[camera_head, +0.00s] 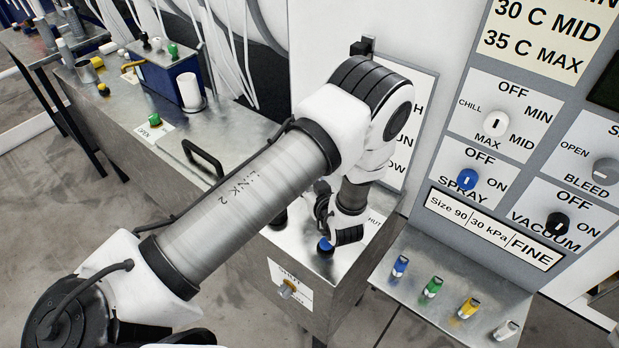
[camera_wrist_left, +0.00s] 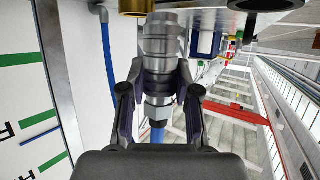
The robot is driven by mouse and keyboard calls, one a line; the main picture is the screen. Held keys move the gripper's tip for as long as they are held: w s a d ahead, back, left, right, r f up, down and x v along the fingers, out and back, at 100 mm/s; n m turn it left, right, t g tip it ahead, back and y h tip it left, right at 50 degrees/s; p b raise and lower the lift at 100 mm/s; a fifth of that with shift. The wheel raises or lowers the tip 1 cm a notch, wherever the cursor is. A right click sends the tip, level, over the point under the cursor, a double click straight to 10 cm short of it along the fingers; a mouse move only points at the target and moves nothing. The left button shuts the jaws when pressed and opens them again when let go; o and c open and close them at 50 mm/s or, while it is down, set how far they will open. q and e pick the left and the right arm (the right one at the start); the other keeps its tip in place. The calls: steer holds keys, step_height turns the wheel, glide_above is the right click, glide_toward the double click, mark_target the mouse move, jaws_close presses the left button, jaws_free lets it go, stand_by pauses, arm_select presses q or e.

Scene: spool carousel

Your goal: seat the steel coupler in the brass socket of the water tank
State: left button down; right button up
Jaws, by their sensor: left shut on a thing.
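The steel coupler (camera_wrist_left: 162,45) stands upright in the wrist view between the fingers of my left gripper (camera_wrist_left: 160,97), which is shut on it. A blue hose (camera_wrist_left: 157,135) runs from its lower end. A brass socket ring (camera_wrist_left: 135,6) shows at the top edge, slightly left of the coupler's upper end; I cannot tell whether they touch. In the head view my left gripper (camera_head: 336,222) is at the end of the steel bench, by a blue part (camera_head: 325,244). The coupler cannot be made out there. My right gripper is not in view.
A dark round fitting (camera_wrist_left: 266,4) is right of the brass ring. In the head view a control panel (camera_head: 505,170) with knobs stands to the right, above a shelf (camera_head: 400,292) with coloured switches. A black handle (camera_head: 203,160) rises from the bench (camera_head: 225,128).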

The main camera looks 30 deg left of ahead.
arm_select(q)
steer(key=w+a+b, duration=0.1)
steer(key=w, duration=0.1)
steer(key=w+a, duration=0.2)
steer(key=w, duration=0.1)
steer(key=w+a+f+b, duration=0.1)
steer(key=w+a, duration=0.1)
steer(key=w, duration=0.1)
steer(key=shift+a+b, duration=0.25)
steer(key=shift+b, duration=0.1)
step_height(320, 180, down, 4)
steer(key=shift+r+b, duration=0.2)
steer(key=shift+b, duration=1.05)
steer(key=shift+w, duration=0.2)
steer(key=c, duration=1)
jaws_free()
steer(key=shift+o, duration=0.8)
steer(key=shift+s+r, duration=0.1)
steer(key=shift+s, duration=0.05)
